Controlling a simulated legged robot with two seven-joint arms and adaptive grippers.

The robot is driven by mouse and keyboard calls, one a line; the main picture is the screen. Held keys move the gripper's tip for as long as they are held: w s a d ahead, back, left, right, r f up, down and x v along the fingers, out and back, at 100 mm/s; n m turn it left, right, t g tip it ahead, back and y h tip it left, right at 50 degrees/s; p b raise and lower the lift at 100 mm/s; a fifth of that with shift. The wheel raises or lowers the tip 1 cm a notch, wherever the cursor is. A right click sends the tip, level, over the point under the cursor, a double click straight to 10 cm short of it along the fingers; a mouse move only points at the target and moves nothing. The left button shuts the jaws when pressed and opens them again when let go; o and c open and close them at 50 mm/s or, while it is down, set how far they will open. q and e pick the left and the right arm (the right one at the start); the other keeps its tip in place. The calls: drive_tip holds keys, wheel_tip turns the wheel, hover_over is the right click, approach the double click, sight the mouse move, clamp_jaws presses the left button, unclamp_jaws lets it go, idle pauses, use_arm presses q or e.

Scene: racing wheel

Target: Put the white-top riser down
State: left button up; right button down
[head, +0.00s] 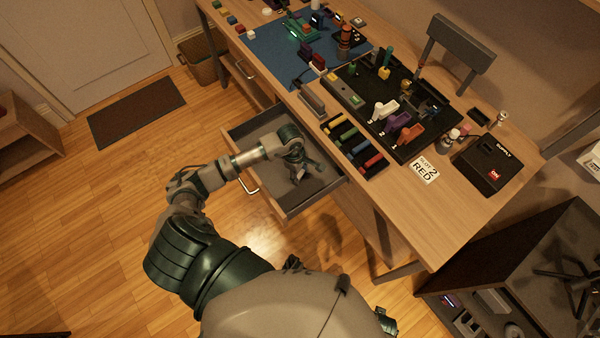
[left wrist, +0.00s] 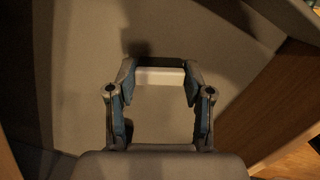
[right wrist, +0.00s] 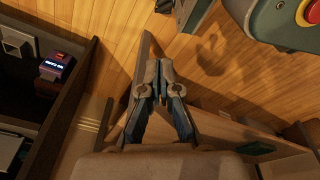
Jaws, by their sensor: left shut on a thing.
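The white-top riser (left wrist: 160,76) shows as a pale block with a dark edge between the fingertips in the left wrist view. My left gripper (head: 298,176) is inside the open drawer (head: 328,184), low over its grey floor, and is shut on the riser. In the head view the hand hides most of the riser. I cannot tell if the riser touches the drawer floor. My right gripper (right wrist: 160,68) has its fingertips together with nothing between them, apart from the drawer and the riser.
The wooden desk (head: 450,212) above the drawer carries a black tool tray (head: 368,135), a blue mat (head: 278,52), a SLOT 2 RED card (head: 425,170) and a black supply box (head: 488,165). A dark cabinet (head: 520,235) stands at right.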

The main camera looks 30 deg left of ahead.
use_arm(q)
drive_tip(key=o, duration=0.9)
drive_tip(key=shift+o, duration=0.2)
use_arm(e)
drive_tip(key=shift+w+r, duration=0.1)
drive_tip(key=shift+r, duration=0.05)
use_arm(q)
wheel_tip(320, 180, up, 12)
drive_tip(key=a, duration=0.1)
drive_tip(key=shift+a+p, duration=0.3)
drive_tip(key=shift+a, duration=0.1)
use_arm(e)
drive_tip(key=shift+s+d+f, duration=0.1)
drive_tip(key=shift+s+f, duration=0.6)
drive_tip(key=shift+f, duration=0.05)
use_arm(q)
drive_tip(key=shift+s, duration=0.1)
